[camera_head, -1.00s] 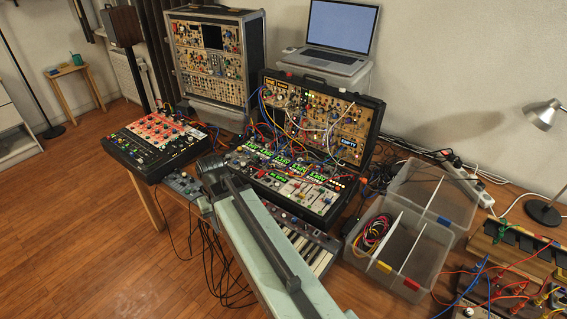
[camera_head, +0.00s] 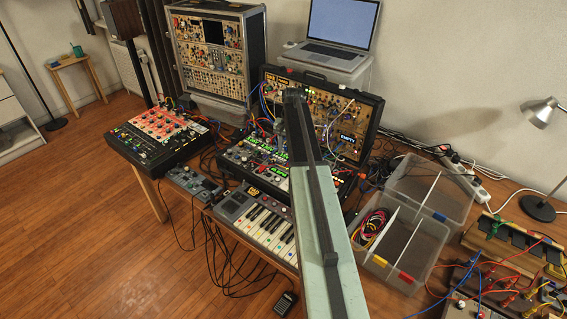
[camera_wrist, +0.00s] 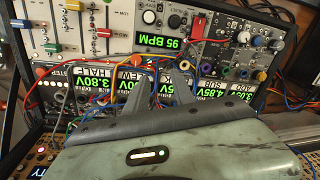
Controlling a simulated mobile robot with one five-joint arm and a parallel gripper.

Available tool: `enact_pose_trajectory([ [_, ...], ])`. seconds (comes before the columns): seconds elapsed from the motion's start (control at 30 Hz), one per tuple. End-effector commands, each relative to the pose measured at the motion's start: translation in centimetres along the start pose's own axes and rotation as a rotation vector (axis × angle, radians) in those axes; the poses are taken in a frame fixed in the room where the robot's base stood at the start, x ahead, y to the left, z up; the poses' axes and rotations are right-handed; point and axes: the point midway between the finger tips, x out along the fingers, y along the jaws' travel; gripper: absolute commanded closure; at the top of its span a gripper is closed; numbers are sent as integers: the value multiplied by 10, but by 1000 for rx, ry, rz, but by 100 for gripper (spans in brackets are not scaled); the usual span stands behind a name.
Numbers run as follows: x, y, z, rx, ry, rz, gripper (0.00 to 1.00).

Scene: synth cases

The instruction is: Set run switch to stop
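The modular synth case (camera_head: 373,125) stands open on the table in the head view, its upright panel full of modules and patch cables. My arm reaches up in front of it, covering part of its middle, and my fingertips cannot be made out there. In the wrist view, my gripper (camera_wrist: 161,88) has its two grey fingers apart with no object held between them. Beyond the fingertips is a module with a lit 95 BPM display (camera_wrist: 155,40). A small red part (camera_wrist: 195,27) sits beside that display. I cannot tell which control is the run switch, or its setting.
Coloured patch cables (camera_wrist: 115,92) run close around the fingers, over several lit voltage displays. A keyboard (camera_head: 262,222) lies in front of the case. A clear divided bin (camera_head: 420,245) stands right of my arm, and a red-topped drum machine (camera_head: 160,130) at the left.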

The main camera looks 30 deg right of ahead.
Motion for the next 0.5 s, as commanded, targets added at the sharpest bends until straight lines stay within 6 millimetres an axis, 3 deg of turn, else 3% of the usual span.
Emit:
enact_pose_trajectory([
  [0.03, 18, 1, 0, 0, 0, 0, 70],
  [0.2, 47, 1, 0, -1, 1, 1, 70],
  [0.33, 57, 1, 0, 0, 2, 1, 70],
  [0.5, 55, 0, 0, 0, 2, 2, 70],
])
